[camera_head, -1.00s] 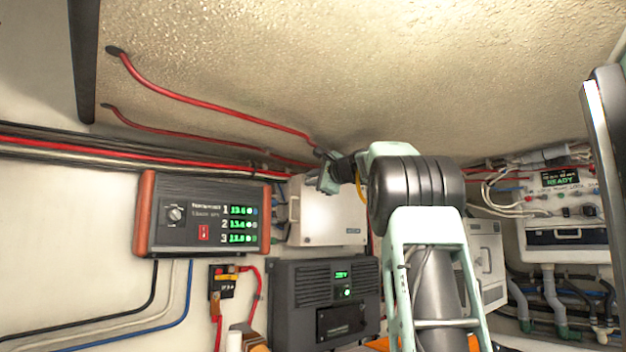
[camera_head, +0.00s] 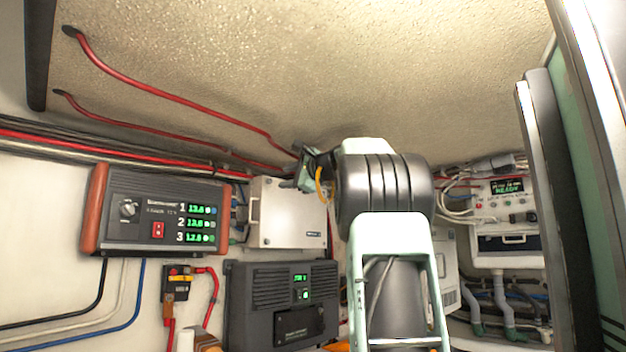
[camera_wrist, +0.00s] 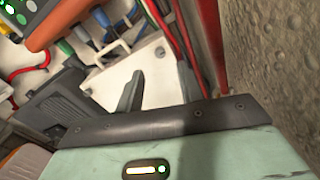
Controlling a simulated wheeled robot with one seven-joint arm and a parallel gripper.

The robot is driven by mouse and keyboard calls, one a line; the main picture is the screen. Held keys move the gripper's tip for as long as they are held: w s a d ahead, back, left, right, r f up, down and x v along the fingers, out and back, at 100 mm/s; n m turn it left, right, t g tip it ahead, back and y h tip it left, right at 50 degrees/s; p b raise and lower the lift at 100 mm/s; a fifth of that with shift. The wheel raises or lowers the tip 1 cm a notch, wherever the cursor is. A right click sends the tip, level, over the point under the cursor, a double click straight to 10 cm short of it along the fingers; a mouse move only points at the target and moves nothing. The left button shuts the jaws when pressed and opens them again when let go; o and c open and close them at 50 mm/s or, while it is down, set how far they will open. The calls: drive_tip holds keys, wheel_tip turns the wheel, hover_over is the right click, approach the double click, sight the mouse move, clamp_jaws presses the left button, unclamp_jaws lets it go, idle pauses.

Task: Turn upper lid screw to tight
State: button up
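A white box (camera_head: 288,222) with a flat lid is on the back wall, below the ceiling. In the wrist view the white lid (camera_wrist: 153,72) shows tilted, with small dark screw-like spots near its edge; I cannot tell which is the upper lid screw or how far it is turned. My gripper (camera_head: 306,172) is in front of the box's upper right part in the head view, partly hidden by my arm. In the wrist view its two dark fingers (camera_wrist: 160,88) stand apart with white lid between them. They look empty; contact with the lid cannot be told.
A charger panel with green digits (camera_head: 155,212) hangs left of the box, and a dark grey unit (camera_head: 282,300) is below it. Red cables (camera_head: 180,98) run along the low, rough ceiling (camera_head: 300,70) close to my gripper. A tall panel edge (camera_head: 560,200) stands at right.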

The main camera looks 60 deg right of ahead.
drive_tip(key=b+v, duration=0.3)
drive_tip(key=v, duration=0.8)
idle(0.3)
